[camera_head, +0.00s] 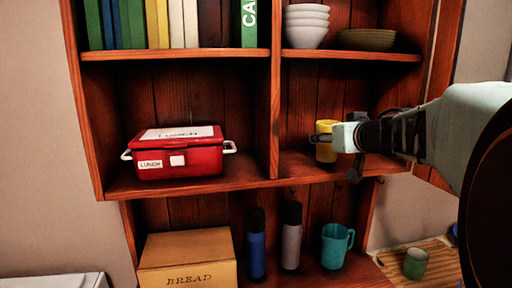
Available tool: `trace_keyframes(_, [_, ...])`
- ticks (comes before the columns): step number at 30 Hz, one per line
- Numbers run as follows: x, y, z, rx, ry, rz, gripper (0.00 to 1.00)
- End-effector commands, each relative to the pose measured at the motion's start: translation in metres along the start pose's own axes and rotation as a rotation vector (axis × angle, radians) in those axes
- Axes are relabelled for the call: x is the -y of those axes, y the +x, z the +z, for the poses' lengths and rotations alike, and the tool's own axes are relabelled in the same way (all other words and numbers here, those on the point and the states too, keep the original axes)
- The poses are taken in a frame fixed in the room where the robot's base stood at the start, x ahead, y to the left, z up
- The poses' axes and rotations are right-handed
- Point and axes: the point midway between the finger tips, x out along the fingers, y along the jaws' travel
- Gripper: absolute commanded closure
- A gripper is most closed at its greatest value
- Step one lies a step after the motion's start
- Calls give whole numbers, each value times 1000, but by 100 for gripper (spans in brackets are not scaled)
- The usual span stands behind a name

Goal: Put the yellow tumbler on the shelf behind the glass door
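The yellow tumbler (325,151) is upright at the right middle compartment of the wooden cabinet, and its base appears to be on or just above the shelf board (318,172). My gripper (340,137) reaches in from the right, and its pale end overlaps the tumbler's right side in the picture. A dark finger part hangs lower, right of the tumbler. I cannot tell whether the fingers hold it. A wood-framed door (450,60) seems to stand open at the cabinet's right edge; its glass is hard to make out.
A red lunch box (180,158) fills the left middle compartment. Bowls (306,28) and a brown dish (366,40) stand above. Below are a bread box (188,262), bottles (256,245) and a teal mug (336,247). A green cup (415,264) stands at lower right.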

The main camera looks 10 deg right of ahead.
Motion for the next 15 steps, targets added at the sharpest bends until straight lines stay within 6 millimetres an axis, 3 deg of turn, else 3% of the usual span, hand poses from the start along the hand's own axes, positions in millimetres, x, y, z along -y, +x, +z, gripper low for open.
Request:
trace_keyframes(14, [0,1,8,1,1,-1,81])
trace_keyframes(15, [0,1,8,1,0,-1,53])
